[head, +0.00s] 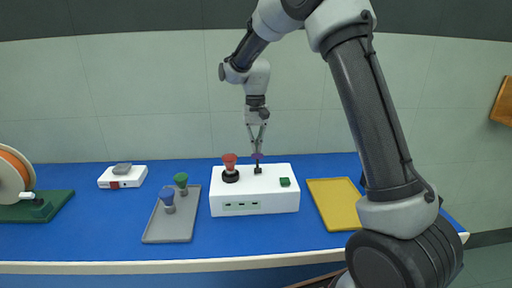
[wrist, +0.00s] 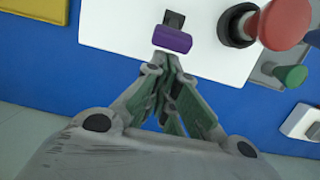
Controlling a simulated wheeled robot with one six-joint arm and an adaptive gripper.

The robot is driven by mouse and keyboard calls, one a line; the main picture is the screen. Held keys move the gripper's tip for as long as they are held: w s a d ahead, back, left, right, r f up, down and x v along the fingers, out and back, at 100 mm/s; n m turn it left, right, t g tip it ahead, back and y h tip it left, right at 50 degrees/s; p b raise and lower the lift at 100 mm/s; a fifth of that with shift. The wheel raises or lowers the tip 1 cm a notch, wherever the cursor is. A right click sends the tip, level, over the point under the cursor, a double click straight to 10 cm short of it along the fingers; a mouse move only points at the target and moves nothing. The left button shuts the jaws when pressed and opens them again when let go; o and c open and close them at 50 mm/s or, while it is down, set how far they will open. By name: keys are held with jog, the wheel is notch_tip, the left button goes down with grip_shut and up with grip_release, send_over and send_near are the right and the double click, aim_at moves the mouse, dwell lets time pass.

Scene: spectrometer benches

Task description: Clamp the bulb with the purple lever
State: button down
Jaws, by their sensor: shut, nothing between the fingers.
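The white box (head: 230,205) stands on the blue bench. The purple lever (head: 257,155) stands up from the middle of its top on a dark stem. In the wrist view the purple lever (wrist: 173,39) is just beyond my fingertips. A red bulb (head: 229,160) sits upright in a black round socket (head: 231,176) on the box, left of the lever. In the wrist view the red bulb (wrist: 285,24) is at the upper right. My gripper (head: 258,150) points down at the lever. Its fingers (wrist: 166,58) are shut and empty; I cannot tell whether they touch the lever.
A green button (head: 285,182) is on the box's right. A grey tray (head: 168,237) at the left holds a blue bulb (head: 166,196) and a green bulb (head: 181,179). A yellow tray (head: 335,205) is at the right. A small white device (head: 122,178) and a reel (head: 15,180) stand further left.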

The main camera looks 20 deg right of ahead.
aim_at(257, 155)
jog(key=shift+s+r+t, duration=0.35)
jog(key=shift+r+t, duration=0.05)
jog(key=shift+t, duration=0.4)
jog(key=shift+s+a+r+t, duration=0.15)
jog(key=shift+s+r+t, duration=0.1)
jog(key=shift+t, duration=0.15)
jog(key=shift+s+a+r+t+h, duration=0.1)
jog(key=shift+s+r+t+h, duration=0.15)
jog(key=shift+s+t, duration=0.25)
jog(key=shift+s+a+r+t+h, duration=0.15)
jog(key=shift+s+r+t, duration=0.1)
jog(key=shift+t, duration=0.35)
jog(key=shift+s+d+r, duration=0.1)
jog(key=shift+s+r, duration=0.05)
jog(key=shift+s, duration=0.1)
jog(key=shift+s+a+r, duration=0.15)
jog(key=shift+s, duration=0.45)
jog(key=shift+s+a+r, duration=0.1)
jog(key=shift+s, duration=0.45)
jog(key=shift+v, duration=0.8)
jog(key=shift+w, duration=0.2)
